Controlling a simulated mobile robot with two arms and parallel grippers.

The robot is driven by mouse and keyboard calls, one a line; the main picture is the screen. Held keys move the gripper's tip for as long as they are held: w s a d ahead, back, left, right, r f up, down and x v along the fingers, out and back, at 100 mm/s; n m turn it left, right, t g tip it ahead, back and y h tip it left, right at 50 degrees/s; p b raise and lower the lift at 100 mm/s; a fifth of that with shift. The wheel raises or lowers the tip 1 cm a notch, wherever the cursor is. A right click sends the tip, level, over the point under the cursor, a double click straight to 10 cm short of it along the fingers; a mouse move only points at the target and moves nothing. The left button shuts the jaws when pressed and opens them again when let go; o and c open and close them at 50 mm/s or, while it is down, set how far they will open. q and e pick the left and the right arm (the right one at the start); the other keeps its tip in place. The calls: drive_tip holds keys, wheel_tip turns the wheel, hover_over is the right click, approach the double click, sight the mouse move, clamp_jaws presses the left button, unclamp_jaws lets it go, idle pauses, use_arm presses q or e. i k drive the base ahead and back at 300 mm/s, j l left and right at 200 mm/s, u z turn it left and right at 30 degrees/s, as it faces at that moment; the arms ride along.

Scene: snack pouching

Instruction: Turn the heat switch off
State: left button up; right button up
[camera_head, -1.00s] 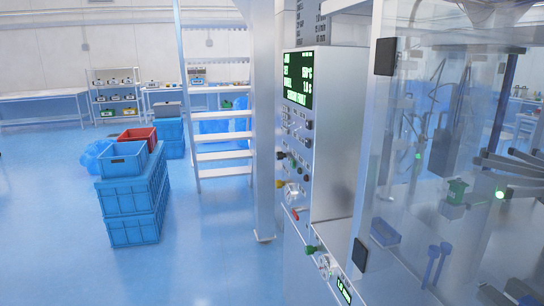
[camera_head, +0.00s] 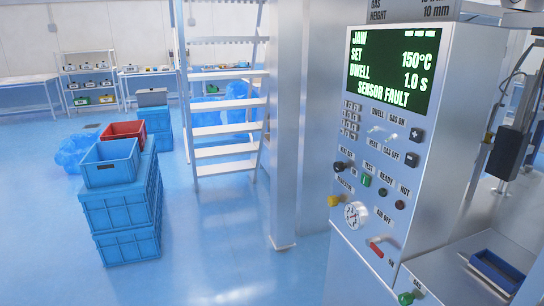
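The machine's control panel (camera_head: 371,190) stands at the right, facing me at an angle. A dark knob (camera_head: 338,167) sits at its left edge under a small label that seems to read "HEAT OFF", with "ON" just right of it. I take this for the heat switch; its exact setting is too small to tell. The green-on-black display (camera_head: 391,70) above reads "JAW", "SET 150°C", "DWELL 1.0 S" and "SENSOR FAULT". Neither gripper is in view.
Below the knob are a yellow knob (camera_head: 334,201), a round gauge (camera_head: 355,216) and a red lever (camera_head: 376,250). A metal post (camera_head: 298,130) stands just left of the machine. Stacked blue crates (camera_head: 122,215) stand at left. Open floor lies between.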

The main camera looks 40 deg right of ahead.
sight(338, 165)
drive_tip(key=i+z, duration=0.1)
drive_tip(key=i, duration=0.5)
drive_tip(key=i+j+z, duration=0.1)
drive_tip(key=i, duration=0.5)
drive_tip(key=i+j+z, duration=0.1)
drive_tip(key=i+z, duration=0.15)
drive_tip(key=z, duration=0.2)
drive_tip(key=i+j+z, duration=0.2)
drive_tip(key=z, duration=0.25)
drive_tip(key=i+j+z, duration=0.25)
drive_tip(key=z, duration=0.2)
drive_tip(key=i+j+z, duration=0.15)
drive_tip(key=j+z, duration=0.3)
drive_tip(key=l, duration=0.1)
